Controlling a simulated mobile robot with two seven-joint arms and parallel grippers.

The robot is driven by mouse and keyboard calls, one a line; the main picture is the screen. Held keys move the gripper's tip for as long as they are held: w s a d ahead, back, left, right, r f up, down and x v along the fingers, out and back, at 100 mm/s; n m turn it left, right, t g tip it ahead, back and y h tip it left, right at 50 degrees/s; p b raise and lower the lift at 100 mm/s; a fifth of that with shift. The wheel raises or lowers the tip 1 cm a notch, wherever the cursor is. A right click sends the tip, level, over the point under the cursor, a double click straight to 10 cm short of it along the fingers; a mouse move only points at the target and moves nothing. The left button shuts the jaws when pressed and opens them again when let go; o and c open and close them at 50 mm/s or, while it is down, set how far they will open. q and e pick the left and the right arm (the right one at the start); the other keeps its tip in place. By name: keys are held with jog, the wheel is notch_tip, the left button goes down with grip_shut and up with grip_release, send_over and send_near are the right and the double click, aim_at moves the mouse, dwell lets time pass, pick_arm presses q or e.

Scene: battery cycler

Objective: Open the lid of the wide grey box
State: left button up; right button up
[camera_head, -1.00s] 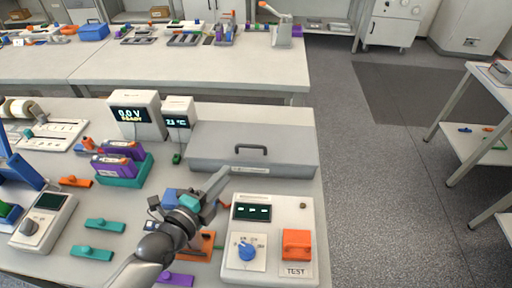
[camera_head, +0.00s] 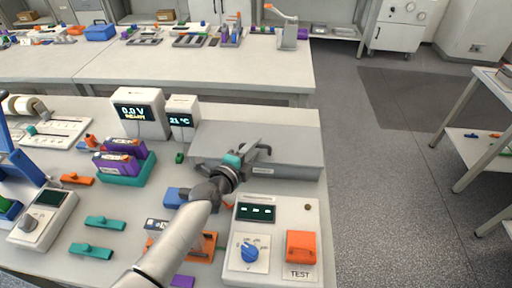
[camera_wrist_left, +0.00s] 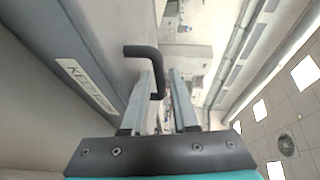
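The wide grey box (camera_head: 300,150) stands at the back right of the near bench with its lid down. Its dark handle (camera_head: 266,150) is on top and also shows in the left wrist view (camera_wrist_left: 143,51). My left gripper (camera_head: 250,152) is over the box's front part, at the handle. In the left wrist view the two fingers (camera_wrist_left: 161,78) stand apart, and part of the handle appears in the gap between them. I cannot tell whether they touch it. The arm hides part of the box's front left. My right gripper is not in view.
A panel with a blue knob, an orange button (camera_head: 301,246) and a small screen stands in front of the box. A voltage display (camera_head: 140,113) and a temperature display (camera_head: 181,119) stand to its left. A teal rack (camera_head: 126,176) holds purple cells.

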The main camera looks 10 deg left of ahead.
pick_arm(q)
jog(key=shift+w+d, duration=0.2)
jog(key=shift+w, duration=0.2)
grip_shut()
dwell(1.3)
